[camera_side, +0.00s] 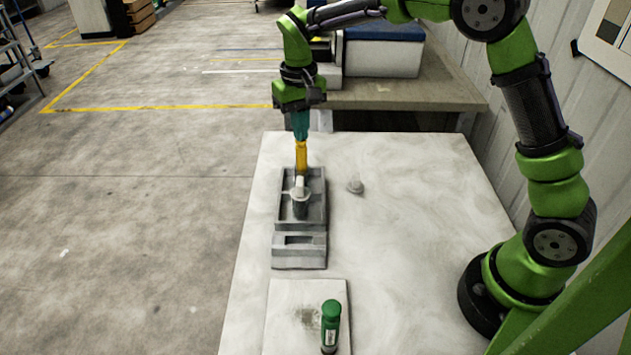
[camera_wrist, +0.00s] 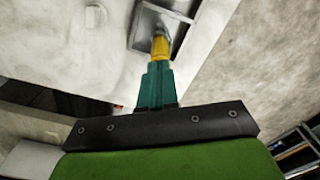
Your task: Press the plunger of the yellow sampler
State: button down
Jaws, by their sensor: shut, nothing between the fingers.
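The yellow sampler (camera_side: 301,157) stands roughly upright above the grey tray, with a pale lower part over a grey cup (camera_side: 300,207). In the wrist view, its yellow body (camera_wrist: 160,48) shows just beyond my fingertips. My gripper (camera_side: 300,136), with teal fingers, points down directly over the sampler's top. The fingers (camera_wrist: 157,68) are shut with nothing between them. The tips meet the yellow part in both views; whether they press on it I cannot tell. The plunger is not distinguishable, hidden at the fingertips.
The grey tray (camera_side: 281,213) has a slotted grey block (camera_side: 299,262) in front. A green-capped cylinder (camera_side: 330,314) stands on a pale plate (camera_side: 283,315) nearer the camera. The table's right side (camera_side: 420,205) is clear.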

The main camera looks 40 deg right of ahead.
jog(key=shift+s+f, duration=0.1)
jog(key=shift+f, duration=0.25)
jog(key=shift+r, duration=3.65)
jog(key=shift+w+f, duration=0.15)
jog(key=shift+w, duration=0.1)
jog(key=shift+s+f, duration=0.4)
jog(key=shift+f, duration=0.25)
jog(key=s+d+r+t+y, duration=0.1)
jog(key=s+r+t, duration=0.1)
jog(key=s, duration=1)
jog(key=s+d+r+m+t+y, duration=0.1)
jog(key=s+t, duration=0.4)
jog(key=s, duration=0.6)
jog(key=shift+s+r, duration=0.35)
jog(key=shift+r, duration=0.55)
